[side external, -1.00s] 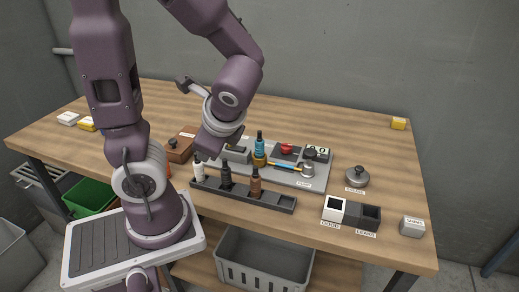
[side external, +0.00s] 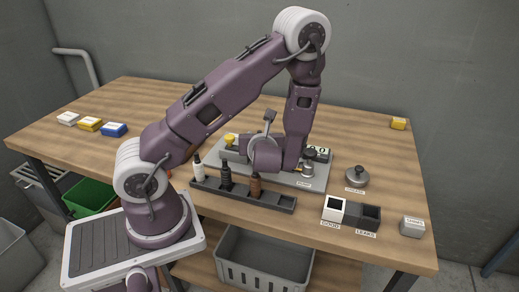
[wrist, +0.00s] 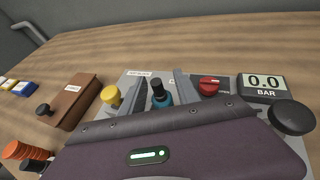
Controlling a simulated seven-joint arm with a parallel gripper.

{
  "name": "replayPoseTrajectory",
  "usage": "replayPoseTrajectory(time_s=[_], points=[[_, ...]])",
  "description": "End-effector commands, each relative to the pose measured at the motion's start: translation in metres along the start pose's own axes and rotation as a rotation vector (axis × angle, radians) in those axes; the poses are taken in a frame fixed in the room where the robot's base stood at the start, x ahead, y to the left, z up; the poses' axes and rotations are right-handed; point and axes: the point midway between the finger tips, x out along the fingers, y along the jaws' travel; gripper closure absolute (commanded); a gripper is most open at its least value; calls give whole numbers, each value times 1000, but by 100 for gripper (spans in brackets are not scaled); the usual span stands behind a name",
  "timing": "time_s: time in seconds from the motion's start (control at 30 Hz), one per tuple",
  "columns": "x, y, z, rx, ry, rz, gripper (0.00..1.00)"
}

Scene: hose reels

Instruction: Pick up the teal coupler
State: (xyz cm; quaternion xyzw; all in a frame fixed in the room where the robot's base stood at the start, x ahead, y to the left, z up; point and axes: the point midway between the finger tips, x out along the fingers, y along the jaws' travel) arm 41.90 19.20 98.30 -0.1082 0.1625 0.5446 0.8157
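The teal coupler (wrist: 161,97) shows in the wrist view with a dark top, on the grey test plate. My gripper (wrist: 160,77) is over it, with its two grey fingers apart, one to each side of the coupler in the picture. I cannot tell whether either finger touches it. The coupler's lower part is hidden behind my gripper's body. In the side external view my arm hides both the coupler and the fingertips.
A yellow knob (wrist: 111,95), red knob (wrist: 209,86), pressure display (wrist: 262,86) and black knob (wrist: 292,117) stand around. A dark rack (side external: 283,203) holds white, black and brown couplers. GOOD (side external: 334,208) and LEAKS (side external: 370,217) bins stand at right.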

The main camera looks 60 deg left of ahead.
Motion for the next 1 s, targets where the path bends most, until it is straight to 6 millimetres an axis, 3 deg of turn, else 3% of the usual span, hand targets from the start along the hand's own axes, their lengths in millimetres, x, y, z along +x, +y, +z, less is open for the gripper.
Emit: replayPoseTrajectory(time_s=[0.1, 0.33, 0.53, 0.87, 1.0], points=[[16, 1, 1, -1, -1, 4, 62], [18, 1, 1, -1, 0, 1, 62], [18, 1, 1, -1, 0, 1, 100], [17, 1, 2, -2, -1, 1, 100], [12, 0, 13, -6, -3, 1, 100]])
